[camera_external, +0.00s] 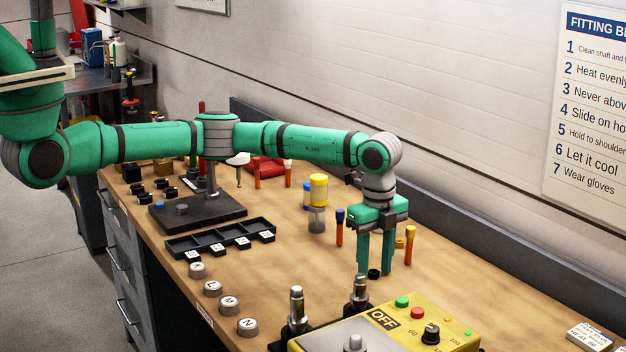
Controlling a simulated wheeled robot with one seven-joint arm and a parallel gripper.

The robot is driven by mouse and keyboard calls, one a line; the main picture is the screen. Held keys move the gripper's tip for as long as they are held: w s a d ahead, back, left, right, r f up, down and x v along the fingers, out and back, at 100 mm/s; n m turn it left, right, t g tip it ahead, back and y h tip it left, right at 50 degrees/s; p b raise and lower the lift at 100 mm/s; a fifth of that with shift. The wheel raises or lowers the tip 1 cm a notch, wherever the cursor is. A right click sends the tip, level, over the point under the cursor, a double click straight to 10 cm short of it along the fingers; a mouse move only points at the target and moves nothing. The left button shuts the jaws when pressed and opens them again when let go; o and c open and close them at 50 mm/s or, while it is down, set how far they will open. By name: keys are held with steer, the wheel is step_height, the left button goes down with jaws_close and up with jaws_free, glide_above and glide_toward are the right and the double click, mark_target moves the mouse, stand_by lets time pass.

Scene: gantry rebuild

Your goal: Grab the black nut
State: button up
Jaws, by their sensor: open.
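A small black nut (374,273) lies on the wooden workbench (480,262), to the right of the middle of the picture. My gripper (374,270) points straight down from the green arm, with its two green fingers apart. The fingertips are low, near the bench top, and the black nut shows between them. The gap between the fingers looks empty above the nut. I cannot tell whether either finger touches it.
A yellow control box (395,328) and metal posts (297,308) stand in front. A blue-topped screwdriver (339,228) and a yellow-topped one (409,246) stand beside my gripper. A black tray (220,238) and lettered knobs (230,306) lie left.

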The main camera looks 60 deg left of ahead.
jaws_close()
stand_by(0.3)
